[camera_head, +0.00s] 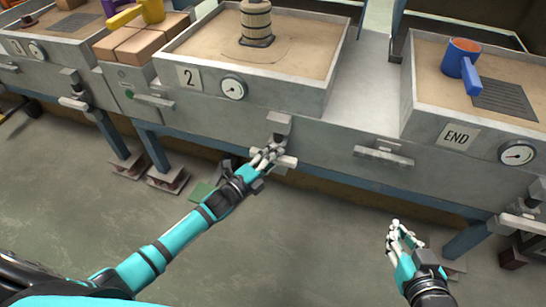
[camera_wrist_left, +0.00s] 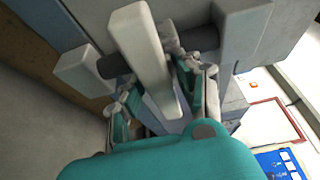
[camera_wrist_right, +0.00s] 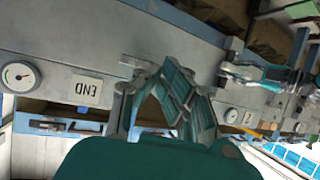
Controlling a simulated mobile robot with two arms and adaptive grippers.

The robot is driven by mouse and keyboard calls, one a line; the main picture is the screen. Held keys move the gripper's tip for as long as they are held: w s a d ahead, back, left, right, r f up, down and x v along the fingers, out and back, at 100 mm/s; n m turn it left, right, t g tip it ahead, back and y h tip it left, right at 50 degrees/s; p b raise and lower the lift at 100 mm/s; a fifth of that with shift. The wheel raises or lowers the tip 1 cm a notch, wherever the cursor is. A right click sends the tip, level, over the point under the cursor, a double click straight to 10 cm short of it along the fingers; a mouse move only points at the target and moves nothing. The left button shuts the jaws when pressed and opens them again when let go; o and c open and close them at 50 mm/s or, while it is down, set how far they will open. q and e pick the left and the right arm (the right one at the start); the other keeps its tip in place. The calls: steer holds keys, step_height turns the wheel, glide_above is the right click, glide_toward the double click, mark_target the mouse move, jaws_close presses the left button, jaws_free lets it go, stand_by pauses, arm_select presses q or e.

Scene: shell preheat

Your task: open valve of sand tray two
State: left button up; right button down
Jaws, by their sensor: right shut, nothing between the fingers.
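Sand tray two (camera_head: 205,78) is a grey metal box of sand at the top middle, marked with a "2" plate (camera_head: 190,78). Its valve has a pale bar handle (camera_head: 287,161) on the front, below a grey bracket (camera_head: 279,123). My left gripper (camera_head: 266,156) is at this handle, and its fingers cover part of it. My right gripper (camera_head: 398,230) is shut and empty, apart from the bench, and also shows in the right wrist view (camera_wrist_right: 165,75).
A wooden barrel (camera_head: 256,22) stands in tray two. Another bar handle (camera_head: 383,152) is right of the valve. Bricks (camera_head: 140,42) lie to the left. The floor (camera_head: 300,240) before the bench is clear.

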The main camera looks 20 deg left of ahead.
arm_select(q)
jaws_close()
